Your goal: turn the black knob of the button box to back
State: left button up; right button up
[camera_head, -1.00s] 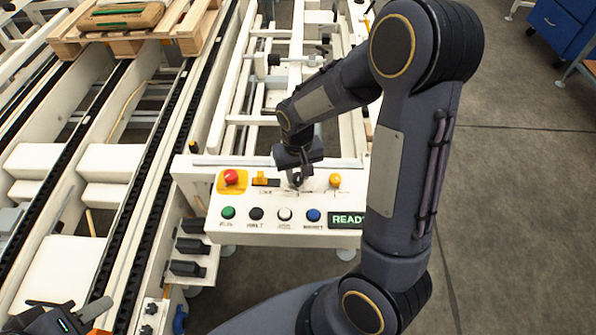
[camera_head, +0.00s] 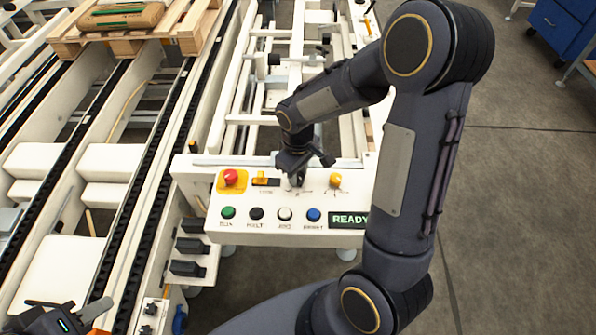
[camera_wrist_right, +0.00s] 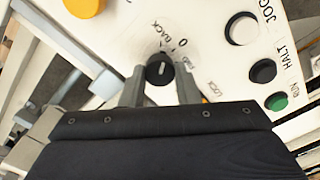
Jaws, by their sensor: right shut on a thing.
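The button box (camera_head: 213,222) has a white sloped panel. Its black knob (camera_wrist_right: 159,72) sits between the two fingers of my right gripper (camera_wrist_right: 160,80) in the right wrist view; the gripper is shut on it. The knob's white line points up the picture, roughly between the printed BACK and 0; its exact setting is hard to tell. In the head view my right gripper (camera_head: 297,178) is at the panel's upper middle and mostly hides the knob. My left gripper (camera_head: 72,314) is at the bottom left corner, partly cut off, away from the box.
The panel also carries a red emergency button (camera_head: 231,177), a yellow knob (camera_head: 335,180), a small yellow switch (camera_head: 261,178), a row of coloured buttons and a READY display (camera_head: 349,219). Conveyor rails run on the left. A pallet (camera_head: 187,38) with a sack stands at the back left.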

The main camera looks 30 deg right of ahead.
jog(key=shift+n, duration=1)
jog(key=o, duration=1)
jog(key=shift+c, duration=0.2)
jog(key=shift+r, duration=0.1)
notch_tip(320, 180, up, 6)
jog(key=shift+r+p, duration=0.1)
jog(key=shift+p, duration=0.25)
jog(key=shift+r, duration=0.7)
